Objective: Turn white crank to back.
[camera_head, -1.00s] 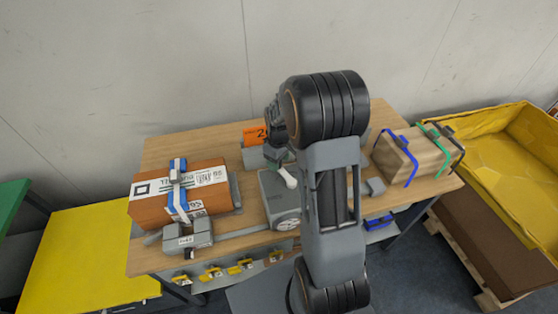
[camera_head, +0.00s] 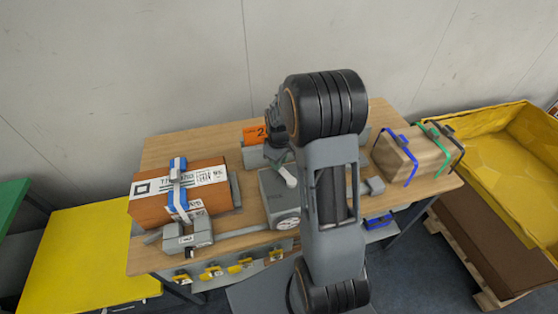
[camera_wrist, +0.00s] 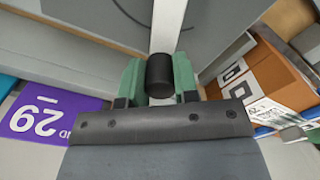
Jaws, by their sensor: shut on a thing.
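The white crank (camera_head: 289,176) shows in the head view beside the grey box with a dial (camera_head: 274,205), at the middle of the bench. In the wrist view its white arm (camera_wrist: 168,22) runs up from a black knob (camera_wrist: 160,75). My gripper (camera_wrist: 158,82) has its green fingers on either side of the knob and is shut on the crank's handle. In the head view my gripper (camera_head: 277,155) is partly hidden behind my wrist, and so is part of the crank.
A strapped brown box (camera_head: 150,208) lies at the bench's left. A tan box (camera_head: 395,160) with blue and green straps stands at the right. An orange number plate (camera_head: 254,135) is behind the crank. A yellow bin (camera_head: 490,125) is at the far right.

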